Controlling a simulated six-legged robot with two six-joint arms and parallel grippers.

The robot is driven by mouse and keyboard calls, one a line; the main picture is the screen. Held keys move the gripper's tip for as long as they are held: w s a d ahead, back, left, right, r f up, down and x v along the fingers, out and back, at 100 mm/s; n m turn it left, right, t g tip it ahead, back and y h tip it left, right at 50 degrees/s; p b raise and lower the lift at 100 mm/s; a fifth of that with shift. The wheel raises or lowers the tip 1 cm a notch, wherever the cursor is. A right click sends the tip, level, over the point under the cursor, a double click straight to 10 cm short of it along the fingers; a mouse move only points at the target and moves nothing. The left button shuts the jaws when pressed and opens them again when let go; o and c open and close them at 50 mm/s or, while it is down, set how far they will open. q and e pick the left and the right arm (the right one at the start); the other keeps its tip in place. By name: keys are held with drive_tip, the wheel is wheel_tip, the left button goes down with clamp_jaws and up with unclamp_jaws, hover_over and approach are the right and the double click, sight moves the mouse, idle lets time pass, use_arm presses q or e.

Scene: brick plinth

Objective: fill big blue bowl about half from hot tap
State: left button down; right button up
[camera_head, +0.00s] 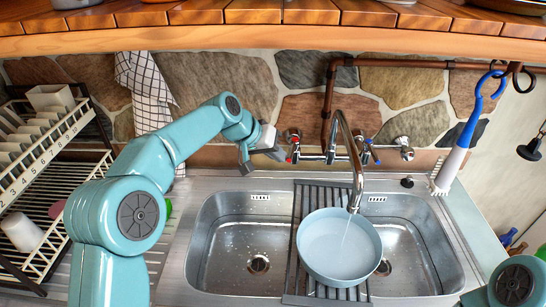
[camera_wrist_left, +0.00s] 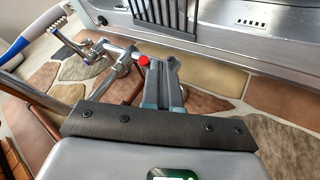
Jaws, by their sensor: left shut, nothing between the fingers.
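The big blue bowl (camera_head: 336,279) sits upright on a dark slatted rack across the sink, under the tap's curved spout (camera_head: 357,170). A thin stream of water (camera_head: 346,236) runs from the spout into the bowl, which holds pale water; its exact level is hard to read. The hot tap handle with a red mark (camera_head: 293,153) is on the left of the wall tap; its red cap (camera_wrist_left: 143,60) shows in the wrist view. My left gripper (camera_head: 268,150) is shut and empty, just left of the red-marked handle. The right gripper is out of view.
Blue-marked handle (camera_head: 373,156) is right of the spout. A dish rack (camera_head: 45,140) stands left, a checked towel (camera_head: 146,90) hangs on the wall, and a blue-white brush (camera_head: 455,155) hangs right. A wooden shelf (camera_head: 270,40) overhangs the front view's top.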

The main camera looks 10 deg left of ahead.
use_arm(q)
drive_tip(key=shift+s+d+p, duration=0.2)
drive_tip(key=shift+d+p, duration=0.1)
drive_tip(key=shift+d, duration=0.65)
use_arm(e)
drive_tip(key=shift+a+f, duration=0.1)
use_arm(q)
drive_tip(key=b+v, duration=0.1)
drive_tip(key=v, duration=1.5)
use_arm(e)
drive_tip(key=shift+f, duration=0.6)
use_arm(q)
drive_tip(key=shift+s, duration=0.1)
